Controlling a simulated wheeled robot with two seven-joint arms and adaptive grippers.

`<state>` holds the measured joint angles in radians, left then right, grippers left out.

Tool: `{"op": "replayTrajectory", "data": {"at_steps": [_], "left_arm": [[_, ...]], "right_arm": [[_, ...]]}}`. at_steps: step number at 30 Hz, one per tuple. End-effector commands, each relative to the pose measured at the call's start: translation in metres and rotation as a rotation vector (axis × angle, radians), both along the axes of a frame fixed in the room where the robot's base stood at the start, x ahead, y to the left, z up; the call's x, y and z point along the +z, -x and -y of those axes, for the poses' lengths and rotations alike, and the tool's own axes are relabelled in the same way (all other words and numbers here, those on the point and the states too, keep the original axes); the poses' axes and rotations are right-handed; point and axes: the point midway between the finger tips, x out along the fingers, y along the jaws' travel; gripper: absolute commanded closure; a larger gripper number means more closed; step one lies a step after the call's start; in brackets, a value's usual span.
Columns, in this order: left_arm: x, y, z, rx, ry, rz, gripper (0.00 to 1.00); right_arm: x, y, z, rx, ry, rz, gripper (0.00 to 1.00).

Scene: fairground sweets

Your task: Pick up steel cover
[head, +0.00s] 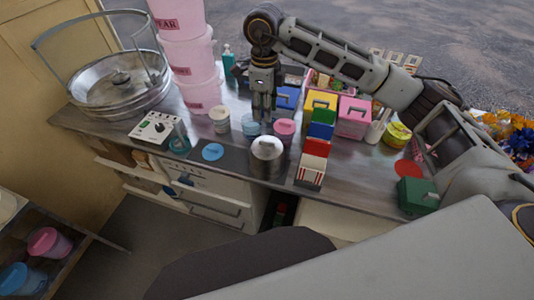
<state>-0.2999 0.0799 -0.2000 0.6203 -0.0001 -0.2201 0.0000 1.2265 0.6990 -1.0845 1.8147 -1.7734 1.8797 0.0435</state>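The steel cover (267,144) appears to be the round metal lid on top of a steel canister (267,165) at the front edge of the counter. A small handle shows on the lid. My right gripper (263,117) points down, just above the cover in the picture, near a blue-lidded tub (250,125) and a pink-lidded tub (284,130). A gap shows between it and the cover, and it holds nothing that I can make out. Its fingers are small and dark, so their opening is unclear. My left gripper is out of view.
Stacked pink tubs (187,50) and a large metal bowl machine (118,85) stand left on the counter (225,178). A blue disc (213,152) lies left of the canister. Red, blue and green boxes (314,145) crowd its right side. My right arm spans the back right.

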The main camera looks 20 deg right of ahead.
Motion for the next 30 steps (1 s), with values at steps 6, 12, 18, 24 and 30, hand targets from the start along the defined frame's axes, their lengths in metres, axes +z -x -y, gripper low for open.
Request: {"op": "replayTrajectory", "data": {"at_steps": [6, 12, 18, 24, 30], "left_arm": [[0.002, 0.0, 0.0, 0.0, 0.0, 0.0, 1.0], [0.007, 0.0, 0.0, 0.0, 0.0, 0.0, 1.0], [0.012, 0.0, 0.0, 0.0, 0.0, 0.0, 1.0], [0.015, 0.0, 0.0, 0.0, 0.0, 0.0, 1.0], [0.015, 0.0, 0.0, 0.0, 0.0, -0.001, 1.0]], "right_arm": [[-0.01, 0.0, 0.0, 0.0, 0.001, -0.003, 0.65], [-0.033, 0.001, 0.0, 0.0, 0.0, -0.004, 0.65], [-0.06, 0.001, 0.0, 0.0, 0.0, -0.002, 0.65], [-0.08, 0.001, 0.0, 0.0, 0.0, -0.002, 0.65], [-0.086, 0.001, 0.0, 0.0, -0.001, 0.0, 0.65]]}}
